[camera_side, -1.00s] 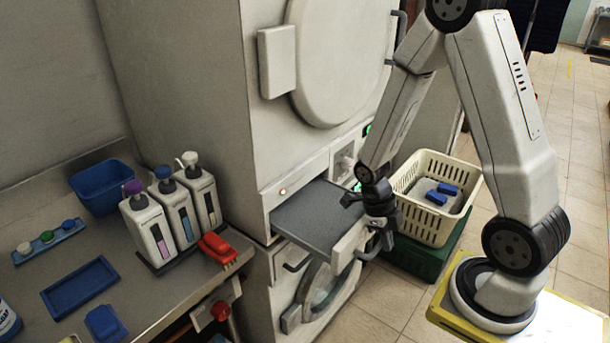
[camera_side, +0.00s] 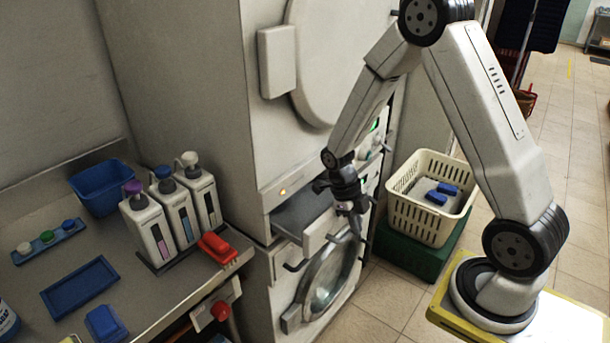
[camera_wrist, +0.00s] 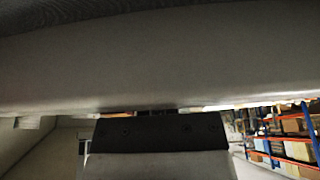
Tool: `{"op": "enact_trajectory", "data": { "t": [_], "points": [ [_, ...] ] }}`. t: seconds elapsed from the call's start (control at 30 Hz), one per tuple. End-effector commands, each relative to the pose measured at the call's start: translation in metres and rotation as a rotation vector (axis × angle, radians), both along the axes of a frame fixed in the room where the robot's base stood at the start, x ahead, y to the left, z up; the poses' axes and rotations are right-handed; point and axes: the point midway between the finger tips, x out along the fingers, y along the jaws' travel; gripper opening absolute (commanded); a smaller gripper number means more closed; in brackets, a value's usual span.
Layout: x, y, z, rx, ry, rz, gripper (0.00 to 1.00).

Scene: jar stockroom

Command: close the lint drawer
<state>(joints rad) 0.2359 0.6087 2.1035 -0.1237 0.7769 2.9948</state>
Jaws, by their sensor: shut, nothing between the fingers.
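The lint drawer (camera_side: 297,214) sticks out part of the way from the white machine, between the upper and lower round doors. Its top is flat and grey, and its front is a pale panel (camera_side: 318,237). My gripper (camera_side: 358,222) is shut and empty, pointing down at the right part of the drawer front. It seems to touch the outer face, but the exact contact is hidden. In the wrist view a pale panel (camera_wrist: 160,65), apparently the drawer front, fills the upper part, very close.
A cream basket (camera_side: 430,205) with blue items stands on a green crate right of the machine. At left, a counter holds several pump bottles (camera_side: 172,220), a red brush (camera_side: 217,247) and blue trays. Tiled floor is free in front of the machine.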

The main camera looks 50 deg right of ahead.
Motion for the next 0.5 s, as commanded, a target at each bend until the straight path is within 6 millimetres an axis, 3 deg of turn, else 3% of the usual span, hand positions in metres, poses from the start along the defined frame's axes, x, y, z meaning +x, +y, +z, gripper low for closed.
{"op": "enact_trajectory", "data": {
  "t": [0.2, 0.5],
  "points": [
    [0.0153, 0.0005, 0.0001, 0.001, -0.003, -0.001, 0.00],
    [0.0152, 0.0005, 0.0002, 0.001, -0.002, -0.001, 0.00]
  ]
}}
